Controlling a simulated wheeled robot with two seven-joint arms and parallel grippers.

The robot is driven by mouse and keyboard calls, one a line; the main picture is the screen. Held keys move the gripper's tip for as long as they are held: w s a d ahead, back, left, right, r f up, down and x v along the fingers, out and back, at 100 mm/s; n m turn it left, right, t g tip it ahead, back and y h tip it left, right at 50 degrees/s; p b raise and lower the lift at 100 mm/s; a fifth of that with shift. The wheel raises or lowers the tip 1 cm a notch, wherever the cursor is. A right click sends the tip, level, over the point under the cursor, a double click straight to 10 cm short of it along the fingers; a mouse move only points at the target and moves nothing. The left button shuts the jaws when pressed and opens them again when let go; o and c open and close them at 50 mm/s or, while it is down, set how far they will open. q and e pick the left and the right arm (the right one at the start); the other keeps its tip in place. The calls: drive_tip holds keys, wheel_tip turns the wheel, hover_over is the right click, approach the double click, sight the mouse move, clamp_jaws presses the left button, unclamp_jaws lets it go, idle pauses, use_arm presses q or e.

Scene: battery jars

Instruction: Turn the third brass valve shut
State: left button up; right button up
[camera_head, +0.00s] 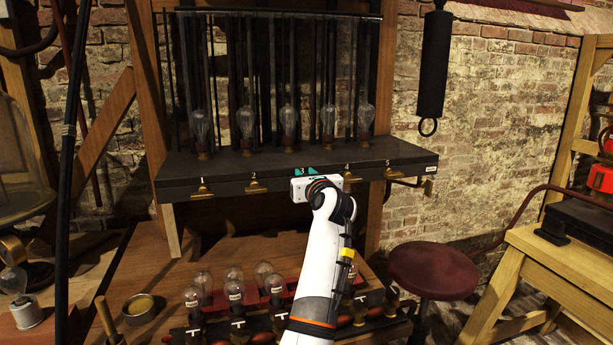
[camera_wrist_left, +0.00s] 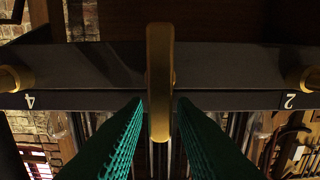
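The third brass valve (camera_wrist_left: 160,80) shows in the middle of the left wrist view as a long handle standing lengthwise in the picture. In the head view it is hidden behind my left gripper (camera_head: 306,171), under the label 3. My left gripper's teal fingers (camera_wrist_left: 161,103) lie on either side of the handle, with a narrow dark gap visible on each side. The gripper looks open around it, not closed on it. The second valve (camera_head: 255,187) is to its left and the fourth valve (camera_head: 350,178) to its right. My right gripper is not in view.
Bulbs (camera_head: 234,285) stand on the bench below. A red stool (camera_head: 432,270) is at right.

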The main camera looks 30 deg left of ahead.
use_arm(q)
clamp_jaws()
drive_tip(key=shift+d+r+m+p, duration=0.1)
drive_tip(key=shift+r+m+p, duration=0.05)
drive_tip(key=shift+m+p, duration=0.45)
drive_tip(key=shift+w+d+f+m+p, duration=0.3)
drive_tip(key=shift+f+m+p, duration=0.15)
drive_tip(key=shift+m+p, duration=2.7)
drive_tip(key=shift+w+d+f+m+p, duration=0.25)
drive_tip(key=shift+f+m+p, duration=0.25)
drive_tip(key=shift+m+p, duration=2.65)
drive_tip(key=shift+w+d+f+m+p, duration=0.2)
drive_tip(key=shift+w+f+m+p, duration=0.2)
drive_tip(key=shift+m+p, duration=2.75)
drive_tip(key=shift+f+n+p, duration=0.1)
drive_tip(key=shift+n+p, duration=0.75)
drive_tip(key=shift+p, duration=0.2)
